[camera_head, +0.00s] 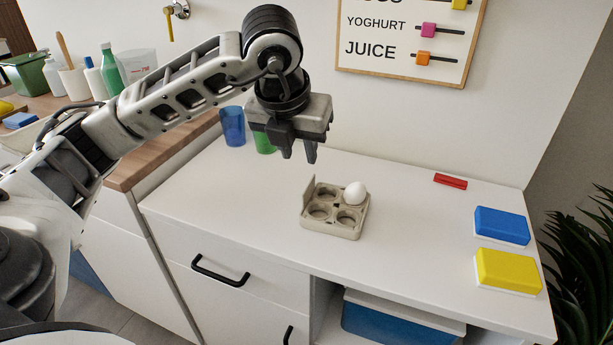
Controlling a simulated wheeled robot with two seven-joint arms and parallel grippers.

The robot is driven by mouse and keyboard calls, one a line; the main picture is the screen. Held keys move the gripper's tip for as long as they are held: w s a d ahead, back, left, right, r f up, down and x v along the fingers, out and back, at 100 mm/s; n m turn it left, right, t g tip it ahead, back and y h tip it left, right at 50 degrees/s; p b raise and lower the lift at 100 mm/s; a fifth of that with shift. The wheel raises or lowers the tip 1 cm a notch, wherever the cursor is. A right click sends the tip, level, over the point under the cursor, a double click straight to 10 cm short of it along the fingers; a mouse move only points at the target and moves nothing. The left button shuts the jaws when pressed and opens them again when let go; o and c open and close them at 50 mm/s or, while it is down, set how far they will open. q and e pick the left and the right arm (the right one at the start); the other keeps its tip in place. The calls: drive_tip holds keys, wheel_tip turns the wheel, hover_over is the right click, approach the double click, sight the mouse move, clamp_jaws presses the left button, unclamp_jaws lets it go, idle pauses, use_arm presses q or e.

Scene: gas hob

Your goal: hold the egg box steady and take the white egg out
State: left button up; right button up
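A small grey-beige egg box (332,227) stands on the white counter in the head view. One white egg (355,193) sits in its back right cup. The other cups that show look empty. A short upright flap stands at the box's left side. My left gripper (299,157) hangs above and a little behind the box, pointing down. Its two fingers are apart with nothing between them, and it touches neither box nor egg. My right gripper is not in the picture.
A red bar (450,181), a blue block (502,225) and a yellow block (508,271) lie on the right of the counter (410,215). Blue (232,126) and green (264,143) cups stand behind my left arm. The counter around the egg box is clear.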

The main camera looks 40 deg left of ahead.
sight(308, 185)
use_arm(q)
drive_tip(key=x, duration=1.2)
drive_tip(key=shift+f, duration=0.1)
clamp_jaws()
idle(0.5)
unclamp_jaws()
